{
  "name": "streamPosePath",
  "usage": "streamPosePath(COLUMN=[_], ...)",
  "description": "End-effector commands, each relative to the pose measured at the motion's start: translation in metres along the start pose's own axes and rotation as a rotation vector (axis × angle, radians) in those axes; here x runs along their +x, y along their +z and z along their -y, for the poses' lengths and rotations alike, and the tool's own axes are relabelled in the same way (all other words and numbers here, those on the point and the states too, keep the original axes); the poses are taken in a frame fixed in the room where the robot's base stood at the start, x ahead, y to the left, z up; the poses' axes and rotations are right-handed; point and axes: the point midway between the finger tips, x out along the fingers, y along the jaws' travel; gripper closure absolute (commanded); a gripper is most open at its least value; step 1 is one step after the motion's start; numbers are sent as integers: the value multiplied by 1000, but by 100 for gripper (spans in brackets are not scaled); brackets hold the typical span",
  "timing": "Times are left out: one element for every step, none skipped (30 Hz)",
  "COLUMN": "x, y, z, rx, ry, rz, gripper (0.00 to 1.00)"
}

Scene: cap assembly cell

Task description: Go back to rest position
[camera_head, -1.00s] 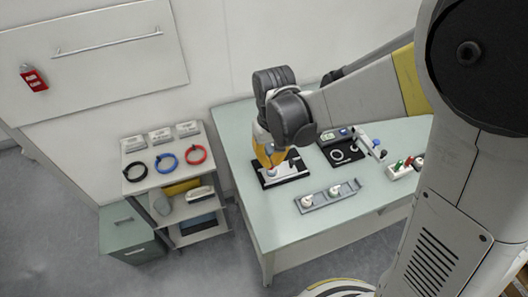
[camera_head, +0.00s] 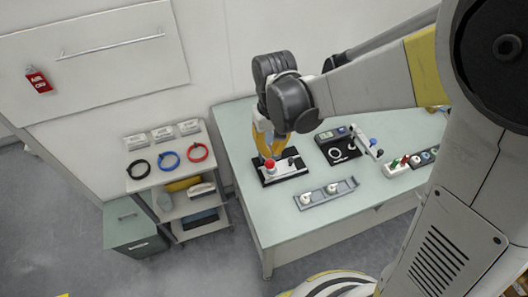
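My gripper (camera_head: 268,153) hangs over the left part of the pale green table (camera_head: 345,202), with its yellow fingers pointing down. Just below the fingers is a black fixture (camera_head: 283,175) with a red cap (camera_head: 270,164) on a white base at its left side. The fingertips are beside or just above the red cap; I cannot tell whether they touch it. The finger gap is too small to judge. My arm reaches in from the right and covers part of the table's back.
A grey tray (camera_head: 318,199) with two white parts lies in front of the fixture. A black station (camera_head: 331,138) and a row of coloured parts (camera_head: 396,168) lie to the right. A shelf (camera_head: 158,178) with cable coils stands left of the table. The table's front is clear.

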Motion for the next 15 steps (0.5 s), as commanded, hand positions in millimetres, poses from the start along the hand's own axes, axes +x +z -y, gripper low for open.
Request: streamPosePath(x=[0, 0, 0, 0, 0, 0, 0, 0, 0, 0, 0, -1, -1, -2, -3], y=[0, 0, 0, 0, 0, 0, 0, 0, 1, 2, 4, 6, 9, 12, 18], z=[0, 0, 0, 0, 0, 0, 0, 0, -1, -3, -5, -9, -12, -16, -22], rx=[0, 0, 0, 0, 0, 0, 0, 1, 3, 6, 10, 18, 26, 34, 48], ry=[0, 0, 0, 0, 0, 0, 0, 0, 0, 0, 0, 0, 0, 0, 1], rz=[0, 0, 0, 0, 0, 0, 0, -1, -5, -11, -19, -35, -50, -69, -98], gripper=[100, 100, 100, 100, 100, 100, 100, 100, 100, 100, 100, 100, 100, 100, 100])
